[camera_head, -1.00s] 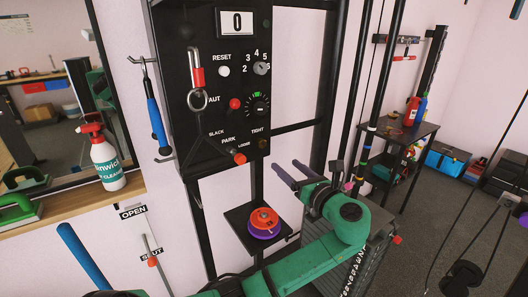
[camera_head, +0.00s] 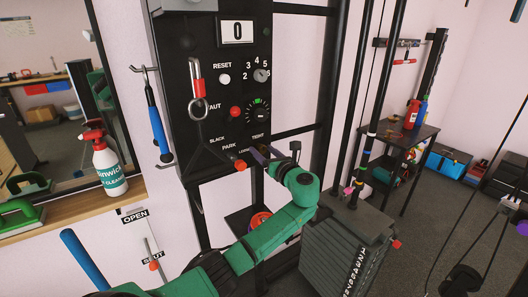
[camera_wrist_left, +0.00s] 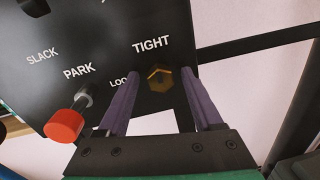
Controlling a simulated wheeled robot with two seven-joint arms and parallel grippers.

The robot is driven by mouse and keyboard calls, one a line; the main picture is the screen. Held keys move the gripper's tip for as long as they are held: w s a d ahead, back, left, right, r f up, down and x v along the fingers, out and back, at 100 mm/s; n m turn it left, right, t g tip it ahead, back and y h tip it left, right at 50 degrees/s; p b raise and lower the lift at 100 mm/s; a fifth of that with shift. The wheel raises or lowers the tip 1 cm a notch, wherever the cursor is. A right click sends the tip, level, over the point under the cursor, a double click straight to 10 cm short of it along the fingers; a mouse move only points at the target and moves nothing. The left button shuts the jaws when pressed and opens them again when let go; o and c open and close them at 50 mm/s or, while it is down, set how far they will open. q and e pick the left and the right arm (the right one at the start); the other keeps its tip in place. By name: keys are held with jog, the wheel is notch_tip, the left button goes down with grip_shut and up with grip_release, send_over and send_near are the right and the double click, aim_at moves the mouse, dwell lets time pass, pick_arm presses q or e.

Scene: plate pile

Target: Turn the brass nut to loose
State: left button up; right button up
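The brass nut (camera_wrist_left: 160,78) is a hexagon on the black panel (camera_wrist_left: 110,30), just under the word TIGHT. The word LOOSE is left of the nut and partly hidden by a finger in the wrist view. My left gripper (camera_wrist_left: 158,74) is open, with one purple finger on each side of the nut in that view. I see a gap on both sides and cannot tell whether the tips reach over the nut. In the head view my left gripper (camera_head: 259,150) is at the panel's lower right corner and hides the nut. My right gripper is not in view.
A red-tipped knob (camera_wrist_left: 65,124) sticks out beside PARK, left of my fingers. A small shelf (camera_head: 236,221) with an orange disc (camera_head: 258,219) is below, partly behind my arm. Black uprights (camera_head: 331,100) stand right of the panel.

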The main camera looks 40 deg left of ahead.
pick_arm(q)
grip_shut()
